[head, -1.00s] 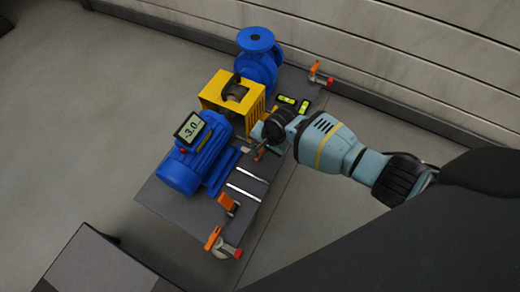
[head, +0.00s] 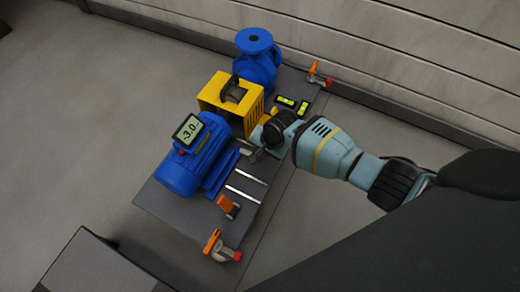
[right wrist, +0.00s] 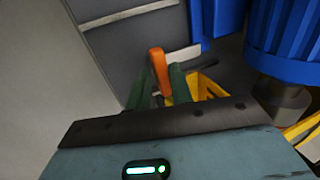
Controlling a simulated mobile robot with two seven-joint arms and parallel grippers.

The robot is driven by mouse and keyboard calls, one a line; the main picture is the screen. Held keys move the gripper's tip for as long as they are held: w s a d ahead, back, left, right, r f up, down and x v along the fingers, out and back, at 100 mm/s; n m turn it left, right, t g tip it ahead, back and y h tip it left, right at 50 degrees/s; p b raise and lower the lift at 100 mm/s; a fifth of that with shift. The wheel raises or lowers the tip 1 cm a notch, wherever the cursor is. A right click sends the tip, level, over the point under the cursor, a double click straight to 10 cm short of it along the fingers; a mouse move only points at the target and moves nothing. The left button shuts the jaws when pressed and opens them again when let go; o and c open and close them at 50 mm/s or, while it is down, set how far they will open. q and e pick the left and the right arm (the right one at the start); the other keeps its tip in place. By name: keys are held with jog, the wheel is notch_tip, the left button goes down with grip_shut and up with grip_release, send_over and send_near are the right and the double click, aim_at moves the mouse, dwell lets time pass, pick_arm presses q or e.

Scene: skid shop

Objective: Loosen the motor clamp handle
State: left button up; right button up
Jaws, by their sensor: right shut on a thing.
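The blue motor (head: 180,172) lies on the dark skid plate (head: 165,209), with a small display on it reading -3.0. My right gripper (head: 256,153) is low beside the motor, at its right near the yellow guard. In the right wrist view, my right gripper (right wrist: 164,76) is shut on an orange clamp handle (right wrist: 157,62), which sticks out between the two fingers. In the head view this handle is mostly hidden by the gripper. A second orange clamp handle (head: 227,205) stands free near the motor's front right. My left gripper is not in view.
A yellow guard (head: 215,90) and blue pump (head: 258,66) stand behind the motor. Two levels (head: 286,101) lie near the guard. Red-and-orange clamps sit at the plate's front (head: 221,250) and back right (head: 317,75). Two pale strips (head: 243,193) lie right of the motor.

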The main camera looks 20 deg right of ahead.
jog(key=shift+a+n+g+y+b, duration=0.1)
jog(key=shift+n+g+y+b, duration=0.2)
jog(key=shift+n, duration=1.1)
